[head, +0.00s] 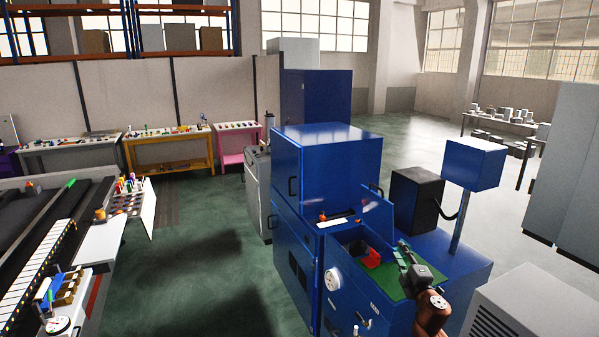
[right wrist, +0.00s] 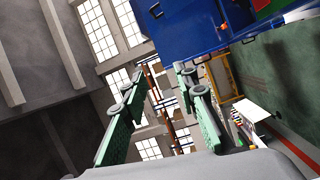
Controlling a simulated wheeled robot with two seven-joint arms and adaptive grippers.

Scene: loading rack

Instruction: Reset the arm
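My right arm comes in from the lower right in the head view. Its gripper (head: 403,252) is raised over the blue machine (head: 327,160), by the open compartment with a red box (head: 371,258). In the right wrist view the two green fingers of this gripper (right wrist: 158,82) stand apart with nothing between them. Only background shows through the gap. I cannot make out my left gripper in the head view.
A blue box on a post (head: 474,164) and a dark box (head: 416,197) stand close behind my right gripper. A grey cabinet (head: 535,305) is at lower right. A conveyor (head: 38,262) runs along the left. Green floor (head: 205,265) lies clear between.

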